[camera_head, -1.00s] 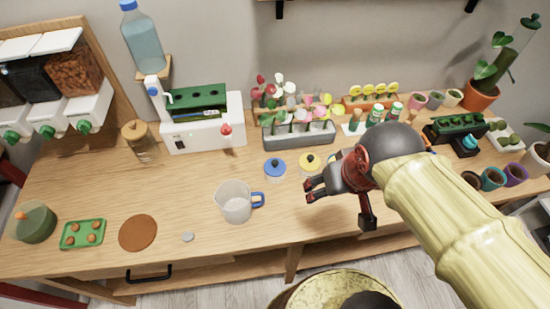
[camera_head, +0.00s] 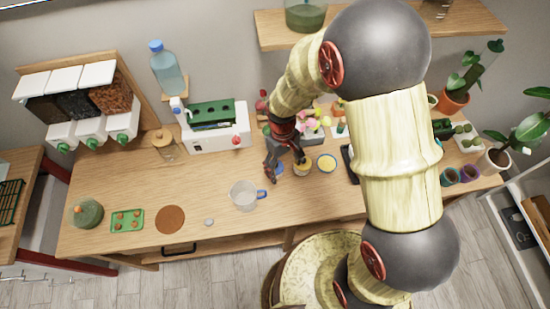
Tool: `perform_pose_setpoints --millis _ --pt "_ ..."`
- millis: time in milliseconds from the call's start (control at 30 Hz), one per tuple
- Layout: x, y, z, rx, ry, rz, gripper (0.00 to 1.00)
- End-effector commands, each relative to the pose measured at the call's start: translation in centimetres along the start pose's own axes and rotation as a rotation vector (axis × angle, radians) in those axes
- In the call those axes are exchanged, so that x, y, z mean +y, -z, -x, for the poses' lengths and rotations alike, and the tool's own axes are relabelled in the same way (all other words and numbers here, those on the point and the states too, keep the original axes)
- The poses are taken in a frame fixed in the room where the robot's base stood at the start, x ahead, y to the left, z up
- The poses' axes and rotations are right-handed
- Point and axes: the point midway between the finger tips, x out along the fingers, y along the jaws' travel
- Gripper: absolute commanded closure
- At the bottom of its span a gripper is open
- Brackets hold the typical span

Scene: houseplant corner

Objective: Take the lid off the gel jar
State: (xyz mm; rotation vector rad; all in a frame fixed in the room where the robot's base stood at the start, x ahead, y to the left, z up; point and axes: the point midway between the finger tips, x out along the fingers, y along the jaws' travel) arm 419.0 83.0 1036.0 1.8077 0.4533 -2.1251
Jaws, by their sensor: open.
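My gripper (camera_head: 287,169) points down over the worktop, its two dark fingers spread apart with nothing seen between them. It is above a row of small round pots. A blue-lidded pot (camera_head: 279,170) is mostly hidden by the left finger. A yellowish pot (camera_head: 303,170) sits at the right finger and is partly covered by it. A round yellow-topped piece (camera_head: 327,162) stands to the right, clear of the fingers. I cannot tell which one is the gel jar, or whether a finger touches anything. A green jar with an orange knob (camera_head: 88,213) stands at the far left.
A white machine (camera_head: 215,130) and a wooden-lidded glass jar (camera_head: 163,145) are behind. Flower racks stand behind the pots. The front middle worktop (camera_head: 225,185) is mostly clear.

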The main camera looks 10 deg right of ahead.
Motion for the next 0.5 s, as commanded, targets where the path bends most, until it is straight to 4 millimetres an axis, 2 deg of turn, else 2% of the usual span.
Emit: perform_pose_setpoints --millis 67,100,133,200,367,500 --pt "0.2 1.6 -1.5 0.007 -0.002 0.050 0.27" --pt "0.6 3.0 -2.4 0.031 -0.009 0.083 0.27" --pt "0.9 4.2 -2.5 0.057 -0.018 0.108 0.27" --pt "1.4 6.6 -1.6 0.121 -0.040 0.160 0.27" --pt "1.6 7.3 -1.8 0.146 -0.053 0.221 0.27" --pt "1.7 7.5 -3.1 0.146 -0.054 0.224 0.27"
